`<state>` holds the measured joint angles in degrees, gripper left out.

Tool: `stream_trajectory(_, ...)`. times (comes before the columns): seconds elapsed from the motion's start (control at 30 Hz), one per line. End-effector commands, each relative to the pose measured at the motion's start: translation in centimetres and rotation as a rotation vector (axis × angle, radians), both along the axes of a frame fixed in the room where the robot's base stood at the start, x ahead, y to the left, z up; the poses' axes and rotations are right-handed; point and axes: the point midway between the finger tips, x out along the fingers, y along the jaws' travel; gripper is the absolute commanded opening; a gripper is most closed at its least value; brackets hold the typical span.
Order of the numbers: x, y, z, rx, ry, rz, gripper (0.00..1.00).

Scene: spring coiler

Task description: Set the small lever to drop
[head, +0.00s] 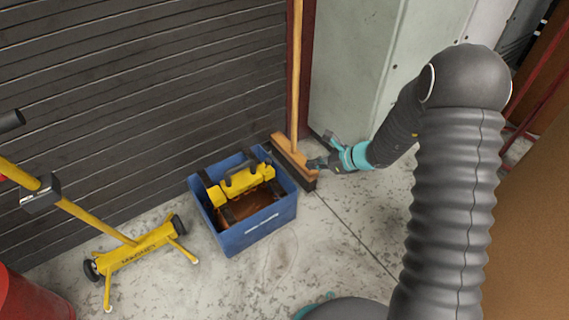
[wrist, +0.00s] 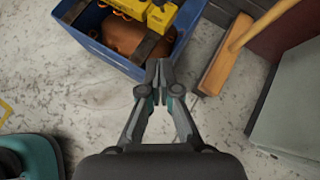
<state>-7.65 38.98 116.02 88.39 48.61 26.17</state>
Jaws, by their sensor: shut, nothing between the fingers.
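I cannot make out a small lever or a drop marking in either view. A yellow wheeled push tool (head: 137,249) stands on the floor at left in the head view, with a dark box (head: 40,194) on its slanted pole. A yellow block with a dark handle (head: 243,181) sits in the blue crate (head: 263,231), and its yellow part also shows at the top of the wrist view (wrist: 160,17). My gripper (head: 313,163) is shut and empty, right of the crate by the broom head. In the wrist view my gripper (wrist: 159,72) points toward the crate's edge.
A broom (head: 296,90) leans in the corner, its wooden head (head: 288,153) on the floor right of the crate. A grey cabinet (head: 348,75) stands behind my gripper. A red drum (head: 30,297) is at lower left. The floor in front of the crate is clear.

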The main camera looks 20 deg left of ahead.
Motion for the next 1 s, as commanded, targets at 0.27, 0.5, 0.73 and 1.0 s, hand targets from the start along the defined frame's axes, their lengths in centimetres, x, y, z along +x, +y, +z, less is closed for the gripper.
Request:
stream_trajectory(0.27,0.4,2.5,-2.1,0.000,0.002,0.003,0.00)
stream_trajectory(0.5,1.1,6.0,-4.9,-0.001,0.002,0.004,0.00)
stream_trajectory(0.73,1.7,9.4,-5.8,0.000,-0.003,0.004,0.00)
stream_trajectory(1.0,2.0,11.5,-5.5,0.000,-0.001,0.002,0.00)
